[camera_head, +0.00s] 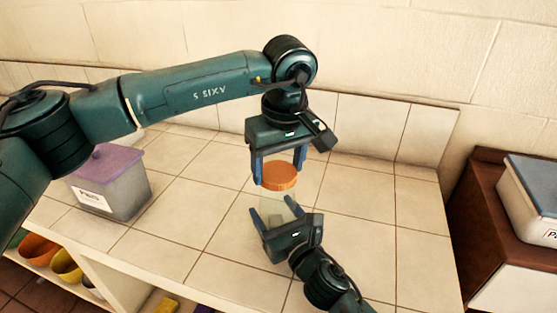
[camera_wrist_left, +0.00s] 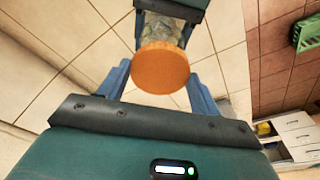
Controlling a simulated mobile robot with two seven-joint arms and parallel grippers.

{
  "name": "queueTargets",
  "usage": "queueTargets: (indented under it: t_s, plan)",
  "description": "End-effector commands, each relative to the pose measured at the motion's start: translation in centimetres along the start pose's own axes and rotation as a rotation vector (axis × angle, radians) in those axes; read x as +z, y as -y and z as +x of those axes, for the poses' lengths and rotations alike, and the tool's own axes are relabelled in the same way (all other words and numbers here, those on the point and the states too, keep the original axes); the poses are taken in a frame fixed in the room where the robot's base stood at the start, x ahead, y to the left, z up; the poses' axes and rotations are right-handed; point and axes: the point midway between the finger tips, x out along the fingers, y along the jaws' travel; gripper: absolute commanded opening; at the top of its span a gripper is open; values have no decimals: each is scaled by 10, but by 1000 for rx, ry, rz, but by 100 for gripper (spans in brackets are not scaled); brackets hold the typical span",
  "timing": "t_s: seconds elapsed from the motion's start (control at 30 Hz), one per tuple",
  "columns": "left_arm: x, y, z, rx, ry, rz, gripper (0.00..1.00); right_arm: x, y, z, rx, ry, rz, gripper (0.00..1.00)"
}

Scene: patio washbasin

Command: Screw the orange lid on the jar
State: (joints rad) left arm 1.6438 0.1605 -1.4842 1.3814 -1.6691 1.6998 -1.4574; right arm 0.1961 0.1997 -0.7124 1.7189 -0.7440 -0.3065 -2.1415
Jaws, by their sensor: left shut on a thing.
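The orange lid (camera_head: 279,175) is a round disc between the blue fingers of my left gripper (camera_head: 279,172), which is shut on it and points down. The clear jar (camera_head: 275,209) stands below the lid, between the fingers of my right gripper (camera_head: 281,211), which looks shut on it from the front. In the left wrist view the lid (camera_wrist_left: 160,68) covers part of the jar (camera_wrist_left: 163,30). The lid is right above the jar's mouth; whether they touch is hidden.
The tiled counter (camera_head: 370,215) is mostly clear around the grippers. A grey box with a purple lid (camera_head: 113,180) stands at the left. A tiled backsplash (camera_head: 370,127) and wall close off the back. A brown cabinet (camera_head: 500,220) with a pale-blue-lidded box (camera_head: 535,190) is at the right.

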Motion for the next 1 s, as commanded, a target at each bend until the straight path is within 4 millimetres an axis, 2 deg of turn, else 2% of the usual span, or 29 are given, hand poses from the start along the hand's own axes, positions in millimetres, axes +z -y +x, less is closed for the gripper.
queueTargets:
  t_s: [0.07,0.57,1.0]
  plan:
    - [1,0,5,1,0,0,43,0,0,0,0,-1,0,25]
    - [1,0,6,0,-1,0,43,-1,0,0,0,-1,0,25]
    - [4,0,22,1,-1,0,43,-1,0,0,0,-1,0,25]
